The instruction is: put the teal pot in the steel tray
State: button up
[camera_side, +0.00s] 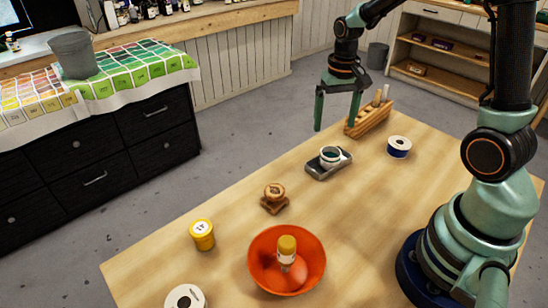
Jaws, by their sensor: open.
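The teal pot (331,153), a small round pot with a pale rim and dark teal inside, sits upright in the steel tray (318,173). The tray is a small, dark grey rectangle lying flat on the wooden table, and its rim shows around the pot. My gripper (335,124) is open and empty, fingers pointing down. In the picture it appears above and behind the pot, apart from it; its exact height cannot be told.
On the table (360,215) stand a wooden rack (366,120) with upright tools, a blue-and-white spool (399,147), a small wooden stamp (274,197), a yellow jar (202,235), an orange bowl (257,274) holding a yellow-capped bottle (287,248), and a white roll (185,299).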

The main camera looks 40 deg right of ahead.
jog(key=s+a+r+n+t, duration=0.2)
jog(key=s+a+r+n, duration=0.1)
jog(key=r, duration=0.3)
jog(key=s+a+r+n+t, duration=0.3)
jog(key=s+a+r, duration=0.2)
jog(key=a+r, duration=0.1)
jog(key=shift+r+t, duration=0.3)
jog(key=shift+r, duration=0.2)
